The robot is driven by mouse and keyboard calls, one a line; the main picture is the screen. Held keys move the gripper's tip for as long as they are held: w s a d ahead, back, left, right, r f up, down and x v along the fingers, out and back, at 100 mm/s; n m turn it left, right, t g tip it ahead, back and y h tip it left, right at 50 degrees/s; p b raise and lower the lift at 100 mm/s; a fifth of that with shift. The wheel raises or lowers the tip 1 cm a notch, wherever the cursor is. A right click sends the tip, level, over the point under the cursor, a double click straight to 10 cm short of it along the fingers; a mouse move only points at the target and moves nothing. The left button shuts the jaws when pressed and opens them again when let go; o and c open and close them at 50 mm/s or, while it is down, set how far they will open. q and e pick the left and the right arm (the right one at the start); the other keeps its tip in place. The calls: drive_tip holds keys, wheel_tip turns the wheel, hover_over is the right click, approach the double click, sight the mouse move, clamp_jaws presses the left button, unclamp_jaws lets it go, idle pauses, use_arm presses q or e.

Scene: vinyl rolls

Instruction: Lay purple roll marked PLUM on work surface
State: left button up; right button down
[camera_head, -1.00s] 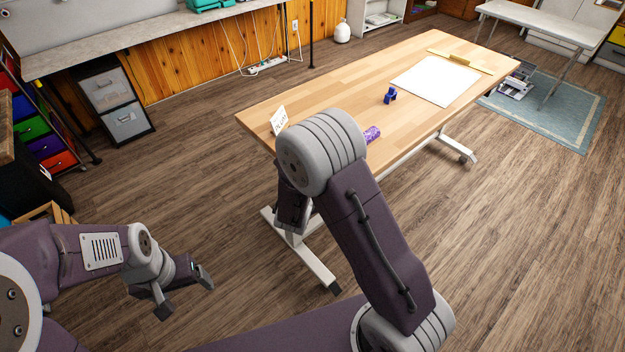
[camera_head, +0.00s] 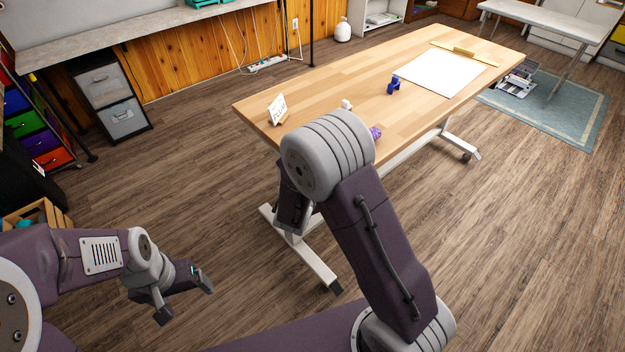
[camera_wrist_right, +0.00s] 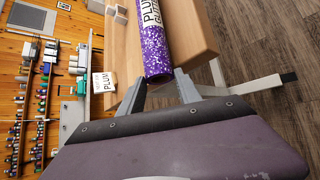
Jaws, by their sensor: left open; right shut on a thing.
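The purple roll marked PLUM (camera_wrist_right: 155,45) is speckled with white and has a white label. In the right wrist view it lies between the fingers of my right gripper (camera_wrist_right: 163,92), which is shut on it near one end. In the head view only a bit of the roll (camera_head: 375,133) shows past my right arm, over the near edge of the work surface (camera_head: 330,90); whether it touches the wood is unclear. My right gripper is hidden behind that arm in the head view. My left gripper (camera_head: 185,299) is open and empty over the floor at lower left.
A small sign (camera_head: 278,109) stands at the table's left end. A white object (camera_head: 346,104), a blue item (camera_head: 393,86), a white sheet (camera_head: 440,73) and a yellow ruler (camera_head: 465,53) are on the table.

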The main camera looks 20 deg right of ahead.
drive_tip(key=shift+f+b, duration=0.3)
drive_tip(key=shift+b, duration=0.2)
drive_tip(key=c, duration=0.7)
unclamp_jaws()
drive_tip(key=shift+c, duration=0.2)
drive_tip(key=v, duration=0.9)
